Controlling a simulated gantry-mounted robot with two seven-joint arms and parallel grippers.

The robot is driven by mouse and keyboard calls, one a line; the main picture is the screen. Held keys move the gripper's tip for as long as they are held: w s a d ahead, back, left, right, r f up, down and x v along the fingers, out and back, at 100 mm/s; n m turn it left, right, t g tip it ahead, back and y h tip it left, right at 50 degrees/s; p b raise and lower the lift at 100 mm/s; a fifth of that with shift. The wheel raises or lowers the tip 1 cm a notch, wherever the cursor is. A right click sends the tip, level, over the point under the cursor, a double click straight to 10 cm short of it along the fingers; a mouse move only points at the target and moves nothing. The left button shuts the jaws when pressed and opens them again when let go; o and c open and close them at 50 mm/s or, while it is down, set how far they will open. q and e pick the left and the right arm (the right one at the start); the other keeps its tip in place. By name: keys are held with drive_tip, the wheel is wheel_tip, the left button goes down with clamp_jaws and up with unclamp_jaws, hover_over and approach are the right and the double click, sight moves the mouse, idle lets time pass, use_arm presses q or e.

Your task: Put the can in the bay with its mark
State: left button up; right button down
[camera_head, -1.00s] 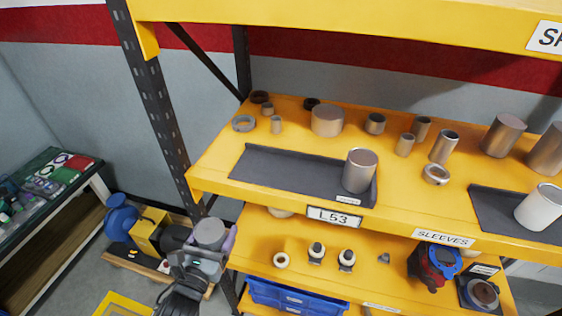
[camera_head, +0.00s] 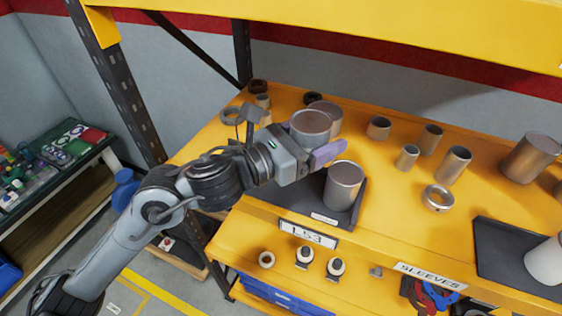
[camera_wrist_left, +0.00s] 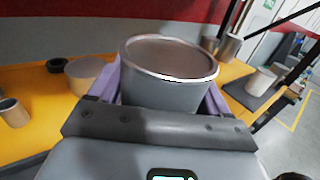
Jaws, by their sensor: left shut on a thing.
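My left gripper (camera_head: 318,142) is shut on a grey can (camera_head: 311,122), with its purple fingers on either side. The held can is upright above the upper yellow shelf, over the rear of a dark mat bay (camera_head: 290,200). In the left wrist view the can (camera_wrist_left: 168,85) sits between both fingers. A metal can (camera_head: 344,186) stands at the right end of that bay. The bay's left part is mostly hidden by my arm. A label (camera_head: 307,234) on the shelf edge reads L53; the small label on the mat is unreadable. My right gripper is not in view.
A wide tan cylinder (camera_head: 330,115) stands behind the held can. Several sleeves and rings, including a ring (camera_head: 437,198), stand to the right. Another dark mat (camera_head: 500,250) holds a white can (camera_head: 546,262). A rack post (camera_head: 120,90) stands at left; a yellow shelf hangs overhead.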

use_arm(q)
drive_tip(key=shift+w+a+f, duration=0.1)
drive_tip(key=shift+w, duration=0.25)
drive_tip(key=w+a+f+p, duration=0.1)
drive_tip(key=a+f, duration=0.1)
drive_tip(key=a, duration=0.1)
drive_tip(key=w+a+f+p, duration=0.1)
drive_tip(key=w+a+f, duration=0.1)
drive_tip(key=a, duration=0.1)
drive_tip(key=w+a+f, duration=0.1)
drive_tip(key=a+f, duration=0.1)
drive_tip(key=a, duration=0.2)
drive_tip(key=shift+w+f+p, duration=0.2)
drive_tip(key=shift+f+p, duration=0.1)
drive_tip(key=shift+p, duration=0.1)
drive_tip(key=shift+f+p, duration=0.55)
drive_tip(key=shift+f, duration=1.5)
drive_tip(key=shift+f, duration=0.2)
drive_tip(key=o, duration=1.3)
drive_tip(key=shift+o, duration=0.2)
